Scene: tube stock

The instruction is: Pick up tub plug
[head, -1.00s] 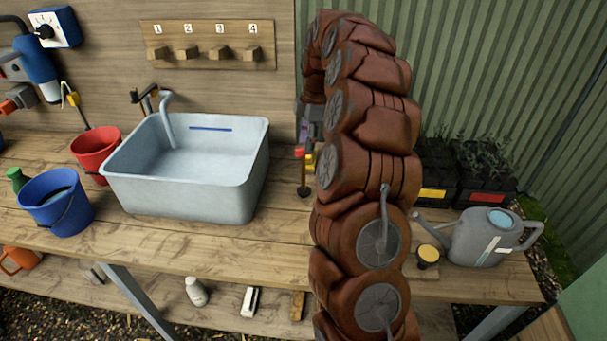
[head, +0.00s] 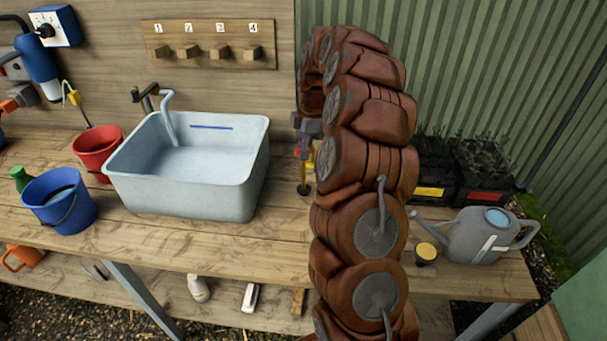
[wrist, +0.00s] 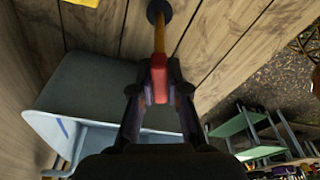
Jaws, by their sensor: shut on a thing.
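The tub plug, with a red handle, yellow stem and black disc, stands upright just right of the grey tub (head: 240,200) in the head view; its disc (head: 304,190) is at bench level, and I cannot tell if it touches. My gripper (head: 307,138) is above it, partly hidden behind my arm. In the wrist view my gripper (wrist: 159,92) is shut on the plug's red handle (wrist: 159,82). The yellow stem and black disc (wrist: 158,10) extend beyond the fingertips. The grey tub also shows in the wrist view (wrist: 80,85), left of my gripper.
A tap (head: 168,115) reaches over the tub. Red (head: 97,150) and blue (head: 62,205) buckets stand to the left. A watering can (head: 475,238), a yellow-topped pot (head: 426,254) and plant trays (head: 480,180) are right. The bench (head: 230,240) is clear in front of the tub.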

